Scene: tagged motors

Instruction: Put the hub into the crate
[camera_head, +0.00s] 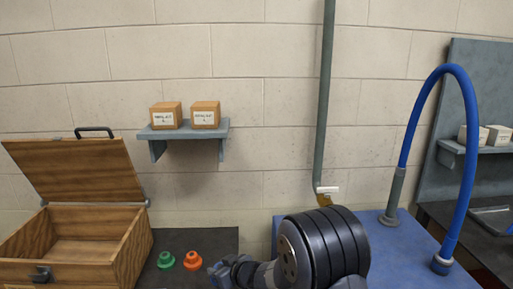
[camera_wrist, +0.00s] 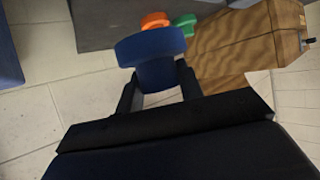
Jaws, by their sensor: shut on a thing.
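A blue flanged hub (camera_wrist: 150,46) is between the two fingers of my gripper (camera_wrist: 158,86) in the wrist view. My gripper is shut on its narrower part, with the wide rim facing away from the palm. The wooden crate (camera_head: 128,254) stands at the lower left of the head view with its lid (camera_head: 75,170) tilted up and open. The part of its inside that shows looks empty. The crate also shows at the upper right of the wrist view (camera_wrist: 235,50). My gripper is held apart from the crate, to its right.
A green flanged part (camera_head: 166,261) and an orange one (camera_head: 193,261) stand on a dark surface (camera_head: 215,240) right of the crate. A wall shelf (camera_head: 185,132) holds two small boxes. A blue table (camera_head: 410,262) with a blue hose (camera_head: 468,150) is at the right.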

